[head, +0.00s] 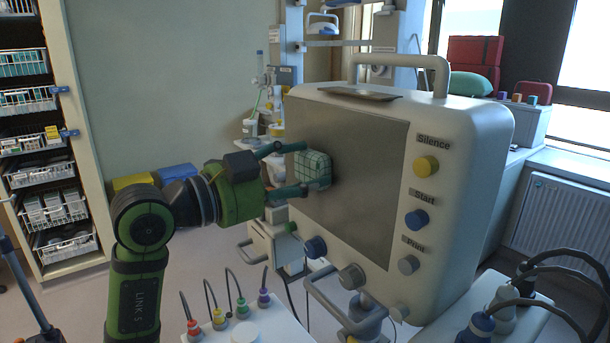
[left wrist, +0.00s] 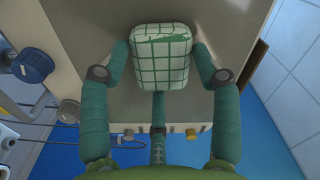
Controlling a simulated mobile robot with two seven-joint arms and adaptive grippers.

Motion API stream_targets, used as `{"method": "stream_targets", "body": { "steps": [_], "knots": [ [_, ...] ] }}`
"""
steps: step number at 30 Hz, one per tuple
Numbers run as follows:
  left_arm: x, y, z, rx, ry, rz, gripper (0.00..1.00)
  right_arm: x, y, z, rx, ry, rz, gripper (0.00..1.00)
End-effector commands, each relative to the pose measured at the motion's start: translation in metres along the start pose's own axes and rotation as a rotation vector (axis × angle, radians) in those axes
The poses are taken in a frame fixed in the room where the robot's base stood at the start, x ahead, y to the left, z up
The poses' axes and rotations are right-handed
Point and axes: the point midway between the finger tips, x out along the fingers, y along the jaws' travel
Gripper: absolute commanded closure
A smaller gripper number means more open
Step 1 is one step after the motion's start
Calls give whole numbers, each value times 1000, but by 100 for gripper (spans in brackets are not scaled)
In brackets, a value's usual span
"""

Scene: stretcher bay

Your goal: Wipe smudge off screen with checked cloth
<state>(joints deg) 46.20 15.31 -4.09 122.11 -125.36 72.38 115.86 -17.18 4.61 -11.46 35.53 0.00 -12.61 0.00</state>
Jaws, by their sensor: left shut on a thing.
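The checked cloth (head: 313,167) is a white pad with green grid lines. My left gripper (head: 300,168) is shut on it and holds it at the left part of the monitor's grey screen (head: 362,190). The cloth appears to be against the screen or very close to it. My right gripper is not in view.
The monitor's casing carries a yellow Silence knob (head: 425,166), a blue Start knob (head: 416,219) and a grey Print knob (head: 408,264). A rail (head: 335,310) sticks out below the screen. Coloured cable plugs (head: 219,318) stand on a white surface in front. Basket shelves (head: 40,150) are at left.

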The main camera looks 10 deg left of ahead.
Motion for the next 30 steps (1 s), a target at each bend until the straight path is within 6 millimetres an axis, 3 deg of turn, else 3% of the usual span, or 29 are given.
{"method": "stream_targets", "body": {
  "steps": [8,30],
  "knots": [
    [1,-1,-5,1,1,0,63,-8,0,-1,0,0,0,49],
    [0,22,-50,0,3,2,63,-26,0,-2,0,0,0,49]
  ]
}}
